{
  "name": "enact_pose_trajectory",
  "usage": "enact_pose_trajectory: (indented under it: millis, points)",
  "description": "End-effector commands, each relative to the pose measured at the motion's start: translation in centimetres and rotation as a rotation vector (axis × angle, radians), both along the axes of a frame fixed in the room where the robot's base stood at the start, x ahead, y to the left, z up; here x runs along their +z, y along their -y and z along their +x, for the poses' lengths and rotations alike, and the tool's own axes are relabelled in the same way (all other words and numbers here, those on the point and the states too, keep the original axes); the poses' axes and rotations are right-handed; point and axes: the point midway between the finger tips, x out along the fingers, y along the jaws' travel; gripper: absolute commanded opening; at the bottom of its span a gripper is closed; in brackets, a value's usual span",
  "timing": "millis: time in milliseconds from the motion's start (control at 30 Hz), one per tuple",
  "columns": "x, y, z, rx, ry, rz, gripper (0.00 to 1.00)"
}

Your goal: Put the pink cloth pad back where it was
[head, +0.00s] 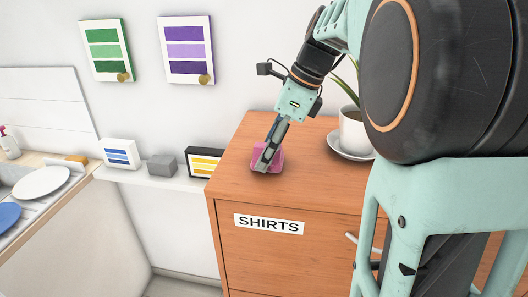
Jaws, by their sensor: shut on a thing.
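The pink cloth pad (275,163) is on or just above the wooden top of the cabinet (236,166), near its front left part. My gripper (264,164) points down at it and is shut on it, with the fingers covering part of the pad. I cannot tell whether the pad touches the wood. The cabinet front carries a label (269,224) reading SHIRTS.
A potted plant (354,134) on a white saucer stands on the cabinet to the right, partly behind my arm. A white shelf (150,178) on the left holds a blue-striped card (121,154), a grey block (162,165) and a yellow-striped frame (205,162). A counter with plates (41,182) is far left.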

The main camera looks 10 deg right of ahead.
Motion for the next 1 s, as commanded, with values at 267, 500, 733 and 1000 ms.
enact_pose_trajectory:
  millis: [267, 500, 733, 1000]
  points:
    - [-0.2, 0.0, 0.0, -0.001, -0.001, 0.001, 0.31]
    - [-0.2, 0.0, 0.0, 0.000, -0.001, 0.000, 0.67]
    - [-0.1, 0.0, 0.0, 0.000, 0.000, 0.000, 0.67]
    - [3.4, 1.3, -0.4, -0.002, 0.003, 0.000, 0.67]
